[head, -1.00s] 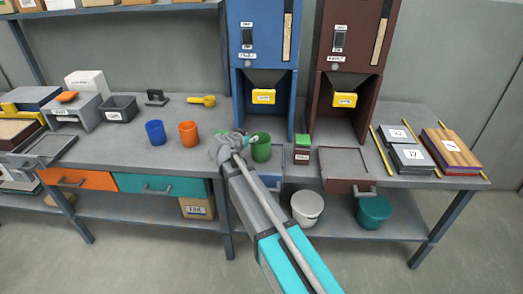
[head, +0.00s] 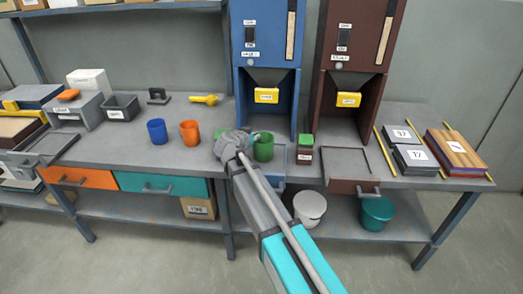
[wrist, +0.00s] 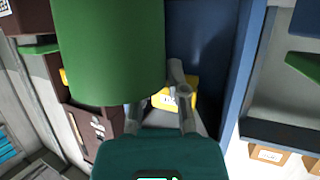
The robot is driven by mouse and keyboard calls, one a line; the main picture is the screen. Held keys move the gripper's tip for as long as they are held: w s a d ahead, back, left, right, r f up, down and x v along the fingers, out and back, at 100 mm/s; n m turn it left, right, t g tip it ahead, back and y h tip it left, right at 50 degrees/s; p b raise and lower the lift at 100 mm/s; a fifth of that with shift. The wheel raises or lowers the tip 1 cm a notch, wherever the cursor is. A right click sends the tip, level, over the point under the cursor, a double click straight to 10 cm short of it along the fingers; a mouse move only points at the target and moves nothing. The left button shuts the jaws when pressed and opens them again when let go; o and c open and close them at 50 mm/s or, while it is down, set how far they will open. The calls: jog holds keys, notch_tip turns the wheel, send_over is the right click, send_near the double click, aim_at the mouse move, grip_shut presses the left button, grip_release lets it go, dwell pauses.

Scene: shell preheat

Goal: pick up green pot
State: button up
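The green pot (head: 264,148) stands on the bench in front of the blue dispenser. My gripper (head: 246,138) is just left of it at about rim height, partly hidden behind my wrist in the head view. In the wrist view the green pot (wrist: 108,55) looms large at the upper left. My gripper (wrist: 168,88) has its fingers spread, with a yellow label visible through the gap. The right finger is close beside the pot's edge; the left fingertip is hidden behind the pot. I cannot tell whether either finger touches it.
An orange pot (head: 190,133) and a blue pot (head: 157,132) stand to the left. The blue dispenser (head: 258,110) and brown dispenser (head: 365,122) rise behind. Bare bench lies between the orange pot and my gripper.

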grip_shut()
jog(key=shift+r, duration=0.15)
notch_tip(320, 180, up, 3)
jog(key=p, duration=0.3)
jog(key=s+d+r+p, duration=0.5)
jog(key=s+r+p, duration=0.4)
jog(key=s, duration=0.4)
jog(key=shift+r+p, duration=0.35)
jog(key=shift+p, duration=0.2)
